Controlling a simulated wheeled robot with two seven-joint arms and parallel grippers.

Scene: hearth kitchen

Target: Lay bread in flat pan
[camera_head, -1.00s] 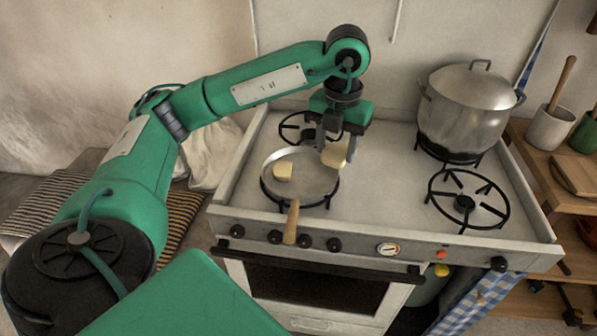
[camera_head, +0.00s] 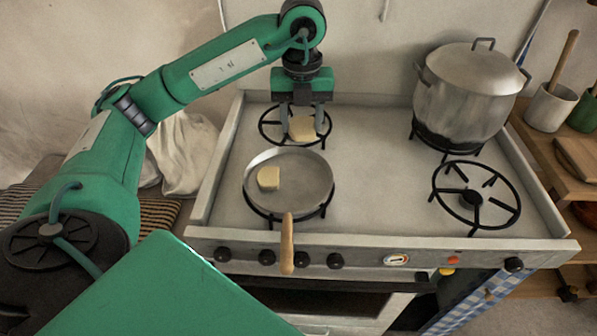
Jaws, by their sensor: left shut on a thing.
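The flat pan (camera_head: 312,181) sits on the front left burner, its wooden handle (camera_head: 287,245) pointing toward the front edge of the stove. One pale slice of bread (camera_head: 269,178) lies in the pan, left of its middle. My left gripper (camera_head: 301,122) points down behind the pan, over the rear left burner. It is shut on a second slice of bread (camera_head: 302,129), partly hidden between the fingers. In the picture this slice shows just beyond the pan's far rim. My right gripper is not in view.
A large lidded pot (camera_head: 464,97) stands on the rear right burner. The front right burner (camera_head: 476,195) is empty. The middle of the stove top is clear. A wooden shelf with a utensil cup (camera_head: 548,108) stands at the right.

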